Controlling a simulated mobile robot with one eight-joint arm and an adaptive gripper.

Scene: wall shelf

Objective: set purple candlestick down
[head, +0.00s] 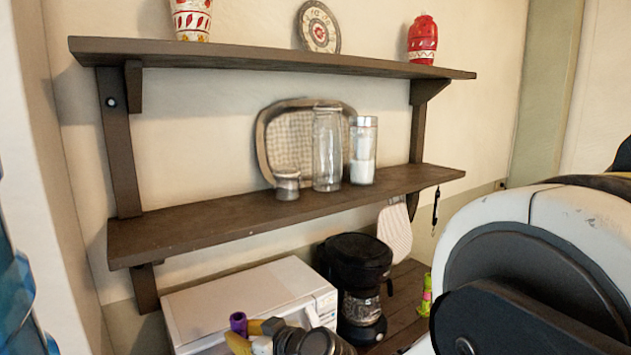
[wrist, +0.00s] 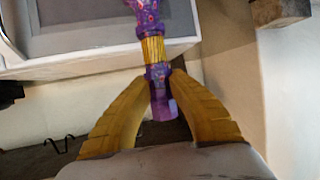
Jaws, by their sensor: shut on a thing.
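The purple candlestick (wrist: 153,48) has a patterned purple body with a yellow band. In the wrist view it stands between the yellow fingers of my gripper (wrist: 160,80), which are shut on it. Its upper end runs past the top edge of that view. In the head view only a small purple part of the candlestick (head: 238,322) shows, beside the yellow fingers of my gripper (head: 252,337) at the bottom edge. There the gripper is in front of the white microwave (head: 250,291), below the shelves. I cannot tell whether the candlestick touches anything else.
The lower shelf (head: 180,226) holds a woven tray, glass jar, shaker and small cup on its right half; its left half is clear. The upper shelf (head: 250,58) holds two vases and a round plate. A black coffee maker (head: 357,262) stands right of the microwave.

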